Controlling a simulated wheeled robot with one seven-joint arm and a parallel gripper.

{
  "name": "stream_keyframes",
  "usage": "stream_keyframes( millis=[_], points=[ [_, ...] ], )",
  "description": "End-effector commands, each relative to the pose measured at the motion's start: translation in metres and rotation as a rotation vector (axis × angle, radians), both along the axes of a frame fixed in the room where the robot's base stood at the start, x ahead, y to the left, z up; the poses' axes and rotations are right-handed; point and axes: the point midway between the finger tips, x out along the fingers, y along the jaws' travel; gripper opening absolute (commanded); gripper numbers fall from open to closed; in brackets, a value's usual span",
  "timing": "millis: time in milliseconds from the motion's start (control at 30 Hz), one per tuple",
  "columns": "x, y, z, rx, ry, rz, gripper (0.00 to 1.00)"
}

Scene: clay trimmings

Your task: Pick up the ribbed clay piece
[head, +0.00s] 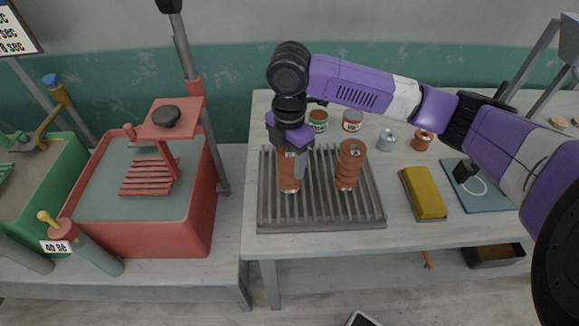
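Two upright orange-brown clay pieces stand on a grey slatted rack (320,223) on the table. The right clay piece (349,166) shows bands around its side and stands free. The left clay piece (288,183) is partly hidden by my gripper (293,170), which points straight down over it. One grey finger shows along the right side of the left piece. The other finger is hard to make out, so I cannot tell whether the gripper is closed on the piece. The left piece's lower end appears to be at the rack.
Behind the rack are two small cans (352,121), a grey spool (386,141) and a copper-coloured spool (422,140). To the right are a yellow block (424,193) and a blue board (484,187). A red tub (150,235) stands left, beyond a gap.

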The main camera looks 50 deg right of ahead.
Motion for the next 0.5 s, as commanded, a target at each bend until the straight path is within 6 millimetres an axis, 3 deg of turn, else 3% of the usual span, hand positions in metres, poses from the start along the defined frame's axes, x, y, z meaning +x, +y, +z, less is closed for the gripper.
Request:
stream_keyframes(
  millis=[33, 167, 500],
  points=[
    [-0.0001, 0.0, 0.0001, 0.0, 0.0, 0.0, 0.24],
    [-0.0001, 0.0001, 0.0002, 0.0, 0.001, 0.0, 0.0],
    [0.0003, -0.0002, 0.0017, 0.0, -0.001, 0.0, 0.0]
  ],
)
